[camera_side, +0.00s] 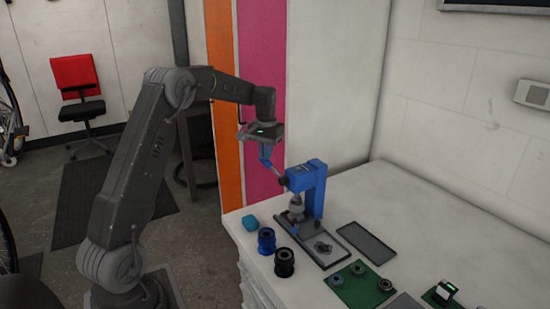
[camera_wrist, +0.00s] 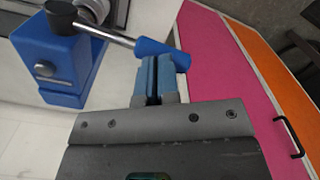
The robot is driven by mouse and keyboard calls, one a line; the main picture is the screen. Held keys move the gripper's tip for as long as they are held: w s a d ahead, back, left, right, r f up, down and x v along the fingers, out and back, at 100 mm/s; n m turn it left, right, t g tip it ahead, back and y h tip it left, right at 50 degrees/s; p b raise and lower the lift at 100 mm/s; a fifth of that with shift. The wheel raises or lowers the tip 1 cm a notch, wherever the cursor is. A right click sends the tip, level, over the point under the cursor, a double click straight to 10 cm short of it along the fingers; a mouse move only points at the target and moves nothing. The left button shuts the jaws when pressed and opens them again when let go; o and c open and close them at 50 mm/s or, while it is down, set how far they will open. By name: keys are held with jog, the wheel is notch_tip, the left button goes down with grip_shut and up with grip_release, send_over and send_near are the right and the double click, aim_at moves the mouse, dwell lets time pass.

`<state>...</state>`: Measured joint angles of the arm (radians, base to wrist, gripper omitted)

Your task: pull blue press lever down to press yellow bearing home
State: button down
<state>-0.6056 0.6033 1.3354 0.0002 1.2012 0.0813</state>
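The blue press (camera_side: 308,185) stands on a dark base plate (camera_side: 330,257) on the bench. Its lever slants up and left, with the blue lever handle (camera_side: 265,157) at its raised end; the handle also shows in the wrist view (camera_wrist: 165,52). My gripper (camera_side: 263,146) is just above the handle. In the wrist view my gripper's fingers (camera_wrist: 154,78) are together, with a thin dark slit between them, and their tips overlap the handle in the picture. I cannot tell whether they touch it. No yellow bearing can be made out.
A teal block (camera_side: 251,222), a blue ringed part (camera_side: 266,241) and a black one (camera_side: 284,262) stand along the bench's left edge. A grey tray (camera_side: 367,243) and a green mat (camera_side: 362,292) with small round parts lie right and in front. The bench's back right is clear.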

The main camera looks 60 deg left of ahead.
aim_at(266, 164)
jog(key=shift+s+d+f, duration=0.1)
jog(key=shift+d+f, duration=0.05)
jog(key=shift+f, duration=2)
jog(key=shift+r, duration=6.7)
jog(key=shift+r, duration=0.1)
